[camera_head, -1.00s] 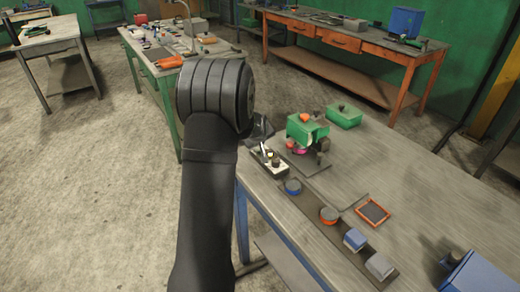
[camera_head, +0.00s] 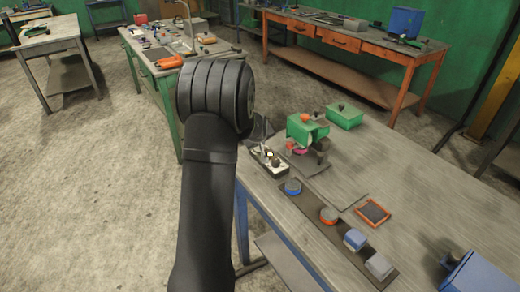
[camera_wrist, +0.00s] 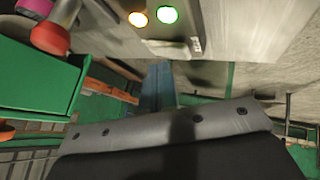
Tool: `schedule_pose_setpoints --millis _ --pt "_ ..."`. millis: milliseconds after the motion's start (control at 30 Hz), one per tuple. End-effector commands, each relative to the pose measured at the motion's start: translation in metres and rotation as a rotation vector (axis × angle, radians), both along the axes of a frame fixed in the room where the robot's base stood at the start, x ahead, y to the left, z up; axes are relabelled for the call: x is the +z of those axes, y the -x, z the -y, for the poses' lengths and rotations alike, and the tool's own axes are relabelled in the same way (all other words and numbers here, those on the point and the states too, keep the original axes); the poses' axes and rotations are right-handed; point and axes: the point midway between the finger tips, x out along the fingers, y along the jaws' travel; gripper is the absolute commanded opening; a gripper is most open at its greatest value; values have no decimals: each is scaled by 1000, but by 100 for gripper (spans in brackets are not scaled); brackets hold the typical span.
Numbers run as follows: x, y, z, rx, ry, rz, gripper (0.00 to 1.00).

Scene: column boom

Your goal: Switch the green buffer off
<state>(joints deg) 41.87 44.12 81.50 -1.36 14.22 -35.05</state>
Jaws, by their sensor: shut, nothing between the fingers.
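The green buffer (camera_head: 303,131) stands at the far left end of the near bench, with an orange knob on top and a pink-red part below. A small pale control box (camera_head: 268,161) with dark and light knobs sits at its front left. In the wrist view an amber lamp (camera_wrist: 138,19) and a green lamp (camera_wrist: 167,15) glow on a panel; a red knob (camera_wrist: 50,38) and green housing (camera_wrist: 36,85) are at the left. My gripper (camera_head: 262,129) is shut and empty, just behind the control box, mostly hidden by my wrist. Contact cannot be told.
A green box (camera_head: 344,117) stands behind the buffer. A dark strip with round and square blocks (camera_head: 329,215) runs along the front edge; an orange-framed tray (camera_head: 373,213) lies beside it. A blue machine (camera_head: 478,277) is at lower right.

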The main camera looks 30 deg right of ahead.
Motion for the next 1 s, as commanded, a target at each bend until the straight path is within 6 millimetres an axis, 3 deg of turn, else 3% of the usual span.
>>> schedule_pose_setpoints --millis 1000 --pt "-14 0 -2 0 -2 -3 0"
